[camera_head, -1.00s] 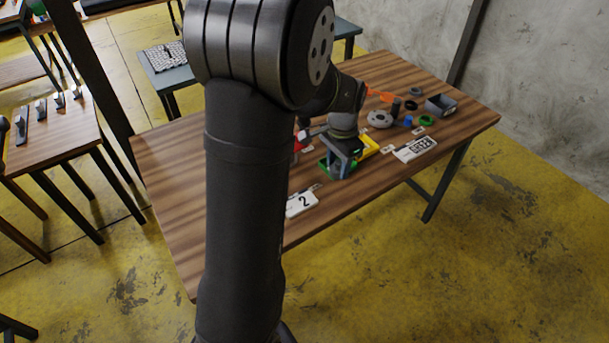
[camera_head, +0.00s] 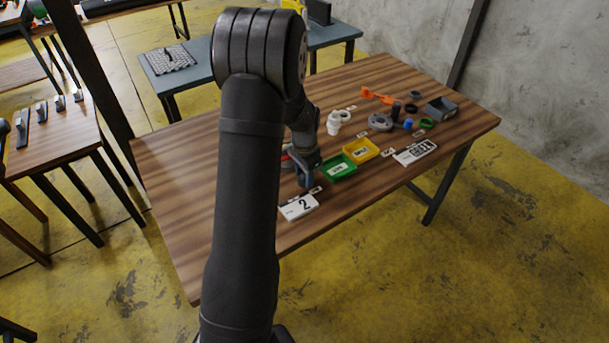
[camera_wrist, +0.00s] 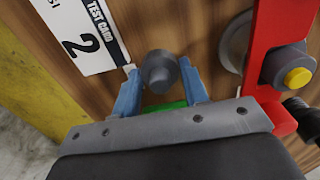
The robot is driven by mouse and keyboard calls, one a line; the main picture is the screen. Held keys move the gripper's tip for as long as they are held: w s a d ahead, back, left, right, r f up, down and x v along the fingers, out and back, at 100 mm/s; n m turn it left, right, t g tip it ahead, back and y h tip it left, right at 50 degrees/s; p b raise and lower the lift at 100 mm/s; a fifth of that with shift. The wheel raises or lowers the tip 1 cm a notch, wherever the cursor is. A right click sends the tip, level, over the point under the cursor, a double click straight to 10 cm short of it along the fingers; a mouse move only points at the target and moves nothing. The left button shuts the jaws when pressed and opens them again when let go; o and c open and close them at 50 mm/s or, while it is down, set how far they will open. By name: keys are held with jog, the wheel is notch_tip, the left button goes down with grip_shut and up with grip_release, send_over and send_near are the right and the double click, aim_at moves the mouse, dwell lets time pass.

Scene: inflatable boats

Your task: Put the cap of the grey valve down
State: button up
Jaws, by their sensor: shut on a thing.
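My gripper (camera_wrist: 160,88) has its two blue fingers on either side of a small round grey cap (camera_wrist: 158,66) and is shut on it. In the head view my gripper (camera_head: 309,178) is low over the table, between the green tray and the card marked 2; the cap cannot be made out there. In the wrist view a larger grey round part (camera_wrist: 233,42) shows at the right beside a red piece; I cannot tell whether it is the grey valve. Whether the cap touches the table is unclear.
A green tray (camera_head: 326,173) and a yellow tray (camera_head: 374,146) stand right of my gripper. The test card (camera_head: 298,206) lies in front. A red piece with a yellow knob (camera_wrist: 297,77) stands close at right in the wrist view. White fittings (camera_head: 334,123) stand farther back.

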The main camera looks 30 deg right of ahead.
jog(key=shift+f, duration=0.25)
jog(key=o, duration=0.9)
jog(key=shift+o, duration=0.2)
jog(key=shift+r, duration=0.1)
notch_tip(320, 180, up, 12)
jog(key=shift+f, duration=4.35)
jog(key=shift+f, duration=0.1)
